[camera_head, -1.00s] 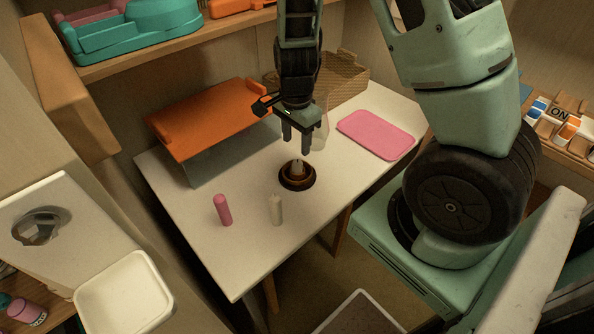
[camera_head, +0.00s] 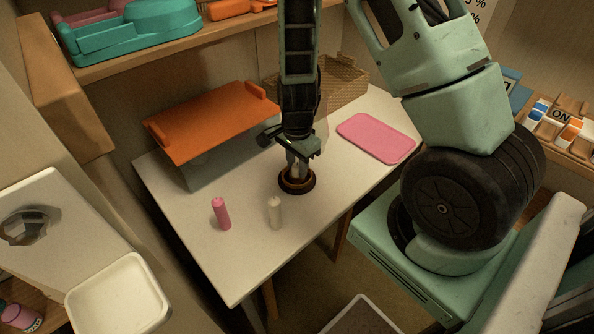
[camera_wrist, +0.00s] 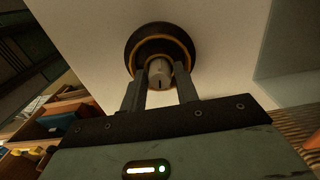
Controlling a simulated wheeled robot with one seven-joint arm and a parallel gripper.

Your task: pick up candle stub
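The candle stub (camera_wrist: 159,72) is a short pale cylinder with a dark wick, standing in a round dark brown holder (camera_head: 297,182) with a lighter ring. The holder sits on the white table (camera_head: 250,255); it also shows in the wrist view (camera_wrist: 138,42). My gripper (camera_head: 297,172) points down just above the holder. In the wrist view my gripper (camera_wrist: 160,85) is open, with one finger on each side of the stub. Whether the fingers touch the stub cannot be told. In the head view the fingers partly hide the stub.
A pink candle (camera_head: 221,213) and a white candle (camera_head: 275,213) stand at the table's front. A pink tray (camera_head: 376,138) lies at the right. An orange-topped stand (camera_head: 210,122) is at the back left, and a woven basket (camera_head: 345,82) is behind my arm.

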